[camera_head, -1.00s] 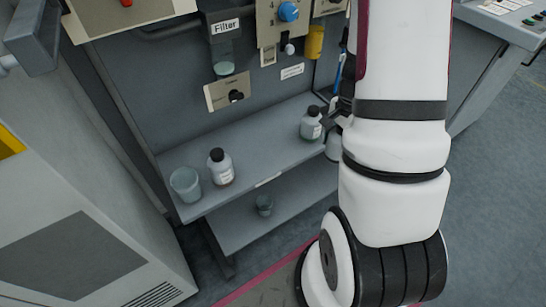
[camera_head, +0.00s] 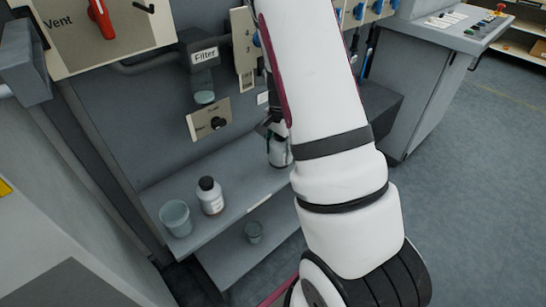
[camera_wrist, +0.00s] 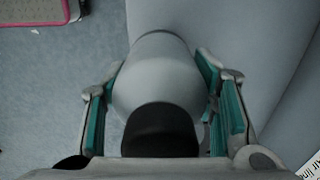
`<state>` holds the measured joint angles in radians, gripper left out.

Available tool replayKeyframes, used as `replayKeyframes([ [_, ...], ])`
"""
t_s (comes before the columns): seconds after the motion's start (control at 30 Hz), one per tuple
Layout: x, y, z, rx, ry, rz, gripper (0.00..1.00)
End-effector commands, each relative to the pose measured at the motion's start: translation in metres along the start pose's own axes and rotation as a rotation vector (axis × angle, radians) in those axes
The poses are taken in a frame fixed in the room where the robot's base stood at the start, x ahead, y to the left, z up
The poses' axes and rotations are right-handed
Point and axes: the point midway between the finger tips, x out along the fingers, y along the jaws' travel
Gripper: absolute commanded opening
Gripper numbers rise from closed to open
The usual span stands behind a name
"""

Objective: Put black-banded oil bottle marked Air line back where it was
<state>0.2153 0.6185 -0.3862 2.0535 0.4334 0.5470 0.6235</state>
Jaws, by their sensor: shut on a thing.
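In the wrist view my gripper (camera_wrist: 162,105) is shut around a pale bottle (camera_wrist: 152,75) with a black cap, one jaw on each side. Floor and a grey surface show beyond the bottle; I cannot tell whether its base touches anything. In the head view my gripper (camera_head: 268,128) is mostly hidden by my arm, above the right part of the grey shelf (camera_head: 245,190). A bottle (camera_head: 279,153) shows just below it, partly covered; I cannot tell if it is the held one. No black band is readable. A label reading roughly "Air lin" (camera_wrist: 312,170) is cut off at the lower right.
A black-capped white bottle (camera_head: 210,198) and a translucent cup (camera_head: 175,218) stand on the shelf's left part. A small cup (camera_head: 254,232) sits on the lower shelf. A panel with the Filter label (camera_head: 205,55) rises behind. Open floor lies to the right.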

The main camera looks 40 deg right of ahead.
Motion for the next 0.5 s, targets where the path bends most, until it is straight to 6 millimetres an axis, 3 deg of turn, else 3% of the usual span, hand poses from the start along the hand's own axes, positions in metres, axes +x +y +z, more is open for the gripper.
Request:
replayKeyframes([
  [0.1,0.002,-0.017,0.004,-0.001,0.001,0.0,0.18],
  [0.27,0.004,-0.024,0.006,0.002,0.0,0.001,0.18],
  [0.5,0.034,-0.023,0.006,0.003,-0.001,0.002,0.18],
])
